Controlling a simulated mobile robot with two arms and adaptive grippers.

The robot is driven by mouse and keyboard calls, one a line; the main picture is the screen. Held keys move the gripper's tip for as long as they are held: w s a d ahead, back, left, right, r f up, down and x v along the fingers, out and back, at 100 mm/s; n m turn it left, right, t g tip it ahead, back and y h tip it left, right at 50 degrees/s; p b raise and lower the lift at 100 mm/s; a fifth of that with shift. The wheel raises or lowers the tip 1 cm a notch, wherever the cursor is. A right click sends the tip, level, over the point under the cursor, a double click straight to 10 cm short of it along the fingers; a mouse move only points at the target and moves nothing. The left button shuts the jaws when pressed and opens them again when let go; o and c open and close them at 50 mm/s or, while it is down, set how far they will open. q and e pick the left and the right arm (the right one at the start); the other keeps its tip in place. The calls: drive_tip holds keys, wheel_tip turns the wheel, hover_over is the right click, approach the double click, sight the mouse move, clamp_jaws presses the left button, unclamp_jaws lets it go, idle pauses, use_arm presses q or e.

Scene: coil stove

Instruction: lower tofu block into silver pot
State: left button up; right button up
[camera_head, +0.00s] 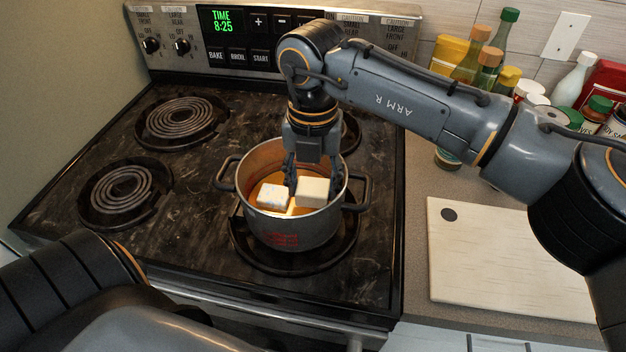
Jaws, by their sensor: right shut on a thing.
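The silver pot (292,232) stands on the front right burner, with orange-brown broth inside. My right gripper (293,184) points down into the pot, shut on a white tofu block (313,191) at the right, inside the pot's mouth. Its fingers partly hide the contact, and I cannot tell whether the block touches the broth. A second white tofu block (271,196) is in the pot to the left, and a smaller pale piece shows between and below them. My left arm shows at the lower left, but its gripper is out of the picture.
Coil burners (182,116) on the left of the black stove top are empty. The pot's handles (358,192) stick out left and right. A white cutting board (500,262) lies bare on the counter at right. Several bottles and jars (487,65) stand behind it.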

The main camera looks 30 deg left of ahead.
drive_tip(key=shift+f+b, duration=1.2)
drive_tip(key=shift+f, duration=0.25)
idle(0.5)
drive_tip(key=o, duration=1.2)
drive_tip(key=shift+o, duration=0.2)
drive_tip(key=shift+r, duration=0.1)
